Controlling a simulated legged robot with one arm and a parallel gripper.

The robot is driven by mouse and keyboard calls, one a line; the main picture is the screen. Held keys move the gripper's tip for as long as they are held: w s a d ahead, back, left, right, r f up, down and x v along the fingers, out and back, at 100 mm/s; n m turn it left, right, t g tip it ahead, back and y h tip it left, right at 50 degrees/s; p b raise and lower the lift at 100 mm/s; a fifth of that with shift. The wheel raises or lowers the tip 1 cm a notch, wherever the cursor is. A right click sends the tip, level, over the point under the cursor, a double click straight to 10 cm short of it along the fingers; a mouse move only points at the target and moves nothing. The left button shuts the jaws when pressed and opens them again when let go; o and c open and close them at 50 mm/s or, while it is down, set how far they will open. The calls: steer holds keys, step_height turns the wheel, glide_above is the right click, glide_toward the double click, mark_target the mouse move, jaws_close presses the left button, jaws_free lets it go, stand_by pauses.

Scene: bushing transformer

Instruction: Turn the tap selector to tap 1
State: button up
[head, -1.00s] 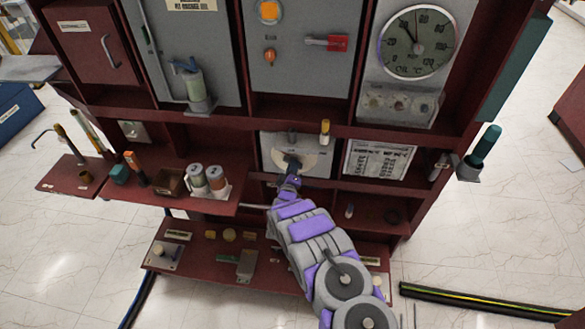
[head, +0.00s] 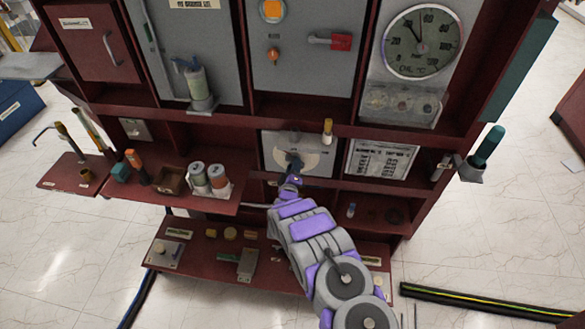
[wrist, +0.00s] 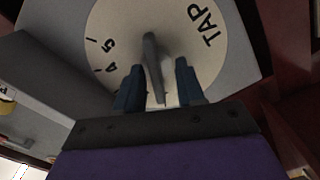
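The tap selector plate (head: 315,145) is a pale panel with a white round dial in the middle of the red cabinet. In the wrist view the dial (wrist: 112,30) shows the word TAP at upper right and the numerals 4 and 5 at left. Its grey selector lever (wrist: 151,60) stands between the two blue fingers of my gripper (wrist: 160,85). The fingers are apart, with gaps visible beside the lever, the wider one on the right. In the head view my gripper (head: 293,168) reaches the dial from below and hides its lower part. Other tap numerals are hidden.
A yellow-topped handle (head: 327,132) sticks out at the plate's upper right. A printed chart (head: 381,159) is to its right. A shelf (head: 122,189) with cans and tools juts out at left. A round gauge (head: 423,41) is above.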

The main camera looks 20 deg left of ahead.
steer(key=shift+s+d, duration=0.1)
steer(key=p+v, duration=0.3)
steer(key=v, duration=1.4)
steer(key=shift+a, duration=0.25)
steer(key=shift+f, duration=0.1)
steer(key=w+d+r+m+g+h, duration=0.1)
steer(key=w+d+r+m+g, duration=0.3)
steer(key=r, duration=0.3)
steer(key=w+d+r+m+g+h, duration=0.1)
steer(key=w+d+r+m+g, duration=0.2)
steer(key=d+r, duration=0.35)
steer(key=s+d+r+m+g, duration=0.2)
steer(key=s+d+r+g, duration=0.1)
steer(key=s+d+r, duration=0.3)
steer(key=s+d+r+m+g, duration=0.2)
steer(key=s+d+r, duration=0.3)
steer(key=s, duration=0.7)
steer(key=s+d+r+m+g+h, duration=0.1)
steer(key=s+d+r+g, duration=0.3)
steer(key=s+d, duration=0.6)
steer(key=s+d+r+m+g+h, duration=0.1)
steer(key=s+d+r+m+g, duration=0.2)
steer(key=s, duration=1.2)
steer(key=d+r, duration=0.2)
steer(key=d, duration=0.2)
steer(key=shift+d+r, duration=0.35)
steer(key=shift+d, duration=0.05)
